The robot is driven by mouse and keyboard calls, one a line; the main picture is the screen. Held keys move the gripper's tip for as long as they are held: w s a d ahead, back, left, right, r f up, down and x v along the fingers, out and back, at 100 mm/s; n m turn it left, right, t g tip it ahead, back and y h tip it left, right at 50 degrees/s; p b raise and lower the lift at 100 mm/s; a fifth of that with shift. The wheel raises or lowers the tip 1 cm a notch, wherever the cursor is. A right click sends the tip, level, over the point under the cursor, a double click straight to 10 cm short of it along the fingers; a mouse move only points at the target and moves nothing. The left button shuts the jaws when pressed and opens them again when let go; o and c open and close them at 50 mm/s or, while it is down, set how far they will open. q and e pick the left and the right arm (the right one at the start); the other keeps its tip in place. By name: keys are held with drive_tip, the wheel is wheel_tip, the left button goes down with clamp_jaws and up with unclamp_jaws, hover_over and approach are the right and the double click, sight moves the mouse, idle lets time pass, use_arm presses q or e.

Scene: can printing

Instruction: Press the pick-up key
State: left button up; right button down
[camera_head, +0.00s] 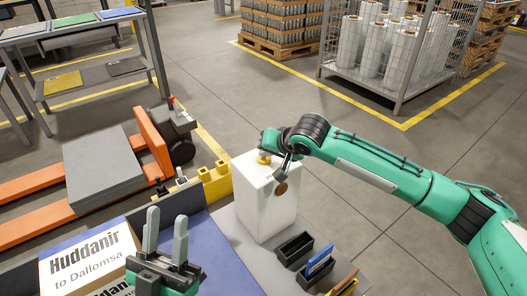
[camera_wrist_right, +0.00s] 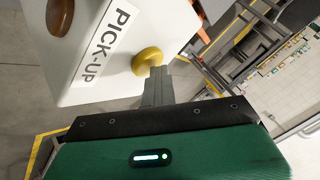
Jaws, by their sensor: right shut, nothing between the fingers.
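A white box (camera_head: 262,203) stands on a grey surface. A yellow knob (camera_head: 264,157) sits at its top and a brown round knob (camera_head: 281,188) is on its side. In the right wrist view the box bears a "PICK-UP" label (camera_wrist_right: 108,40) between the brown knob (camera_wrist_right: 60,17) and the yellow knob (camera_wrist_right: 147,61). My right gripper (camera_head: 284,166) is shut and empty beside the box's top. Its fingertips (camera_wrist_right: 158,72) are close to the yellow knob; I cannot tell if they touch. My left gripper (camera_head: 166,230) is open and empty over the lower left.
Boxes labelled "Huddanir" (camera_head: 85,258) lie at the lower left. Small black bins (camera_head: 295,248), one with a blue item, are right of the white box. An orange pallet jack (camera_head: 150,140) stands behind at the left. Open floor lies beyond the box.

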sight(267, 160)
drive_tip(key=shift+f, duration=0.25)
drive_tip(key=shift+r+p, duration=0.4)
drive_tip(key=shift+p, duration=0.65)
wheel_tip(267, 160, up, 6)
drive_tip(key=p, duration=0.7)
drive_tip(key=shift+r, duration=0.1)
drive_tip(key=shift+d, duration=0.1)
